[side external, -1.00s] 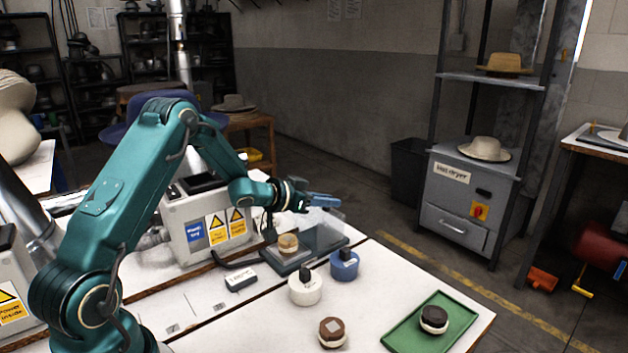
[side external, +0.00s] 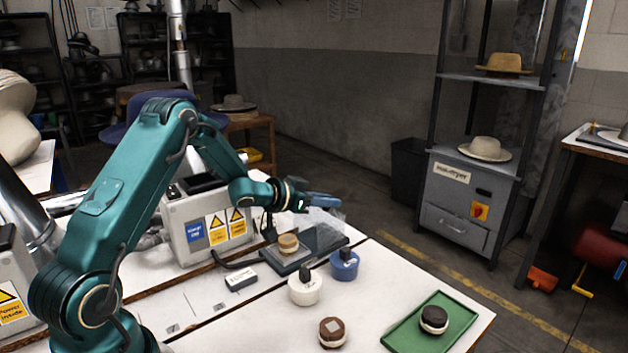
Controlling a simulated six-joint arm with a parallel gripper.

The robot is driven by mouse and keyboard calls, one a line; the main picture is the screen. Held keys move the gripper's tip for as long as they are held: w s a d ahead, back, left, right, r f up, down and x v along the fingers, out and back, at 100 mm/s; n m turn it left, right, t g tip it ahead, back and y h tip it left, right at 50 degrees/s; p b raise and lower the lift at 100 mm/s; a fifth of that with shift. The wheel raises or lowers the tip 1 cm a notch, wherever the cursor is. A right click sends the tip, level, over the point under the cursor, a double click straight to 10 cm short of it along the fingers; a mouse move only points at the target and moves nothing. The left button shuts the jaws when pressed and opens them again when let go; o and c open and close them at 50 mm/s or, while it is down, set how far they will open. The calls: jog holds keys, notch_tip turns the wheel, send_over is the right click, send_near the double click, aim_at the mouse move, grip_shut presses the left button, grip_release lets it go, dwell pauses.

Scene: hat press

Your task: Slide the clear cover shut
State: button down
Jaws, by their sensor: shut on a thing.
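The clear cover (side external: 328,219) stands over the right part of a dark base plate (side external: 330,242) on the white table. A small tan round piece (side external: 288,243) sits on the left part of the same base, outside the cover. My gripper (side external: 318,201) is at the cover's upper edge, with its blue finger end there, and is shut on the cover. The exact grip is small and hard to make out.
A white pot (side external: 305,288) and a blue pot (side external: 344,264) stand in front of the base. A brown-topped round piece (side external: 332,332) is near the front. A green tray (side external: 412,335) holds a dark-topped piece (side external: 434,319). A grey box (side external: 208,222) with warning labels stands behind left.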

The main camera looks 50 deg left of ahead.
jog(key=s, duration=0.9)
jog(key=shift+a, duration=0.1)
jog(key=c, duration=0.8)
grip_release()
jog(key=v, duration=0.5)
jog(key=shift+s, duration=0.1)
